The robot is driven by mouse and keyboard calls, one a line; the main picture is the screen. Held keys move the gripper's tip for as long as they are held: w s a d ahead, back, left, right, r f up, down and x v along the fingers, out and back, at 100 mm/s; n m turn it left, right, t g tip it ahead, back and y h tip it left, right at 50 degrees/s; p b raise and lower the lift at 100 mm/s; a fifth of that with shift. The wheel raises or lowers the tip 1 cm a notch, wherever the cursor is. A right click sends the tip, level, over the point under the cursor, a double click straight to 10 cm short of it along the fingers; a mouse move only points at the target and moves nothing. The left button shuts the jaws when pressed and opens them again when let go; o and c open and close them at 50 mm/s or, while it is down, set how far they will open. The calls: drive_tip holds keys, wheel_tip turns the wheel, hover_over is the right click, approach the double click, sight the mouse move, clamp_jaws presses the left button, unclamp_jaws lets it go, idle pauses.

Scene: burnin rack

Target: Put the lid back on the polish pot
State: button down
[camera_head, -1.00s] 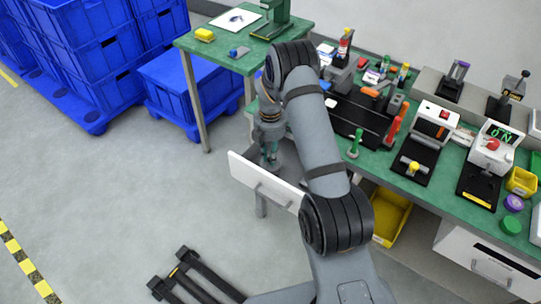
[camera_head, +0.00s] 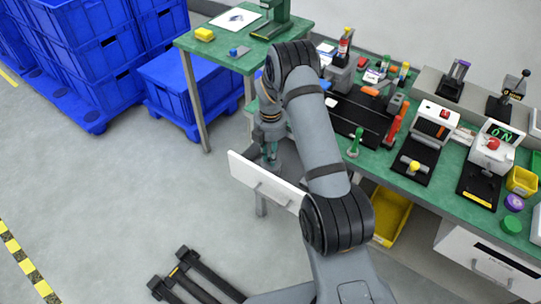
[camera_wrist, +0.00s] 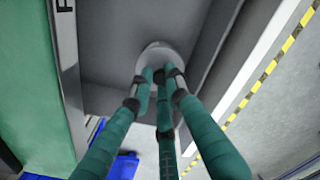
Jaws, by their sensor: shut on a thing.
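My gripper (camera_head: 270,160) reaches down into the open drawer at the left end of the long green bench. In the wrist view its green fingers (camera_wrist: 160,82) are closed on a pale grey round thing (camera_wrist: 155,50), low in the drawer. It may be the lid, but the fingers cover part of it and I cannot tell for sure. At the bench's right end are a small round purple-topped thing (camera_head: 514,202) and a round green thing (camera_head: 511,224). I cannot tell whether either is the polish pot.
The drawer's white front (camera_head: 265,182) sticks out from the bench, with its walls close around my gripper. Fixtures and tools crowd the long bench (camera_head: 450,185). A yellow bin (camera_head: 392,215) sits below. Blue crates (camera_head: 195,85) stand at the left. The floor before the drawer is open.

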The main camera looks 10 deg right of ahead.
idle(0.3)
drive_tip(key=c, duration=1.7)
unclamp_jaws()
drive_tip(key=shift+o, duration=0.6)
drive_tip(key=o, duration=0.4)
drive_tip(key=shift+c, duration=0.2)
drive_tip(key=shift+o, duration=0.6)
drive_tip(key=shift+r+p, duration=2.75)
drive_tip(key=shift+r, duration=0.75)
drive_tip(key=c, duration=0.3)
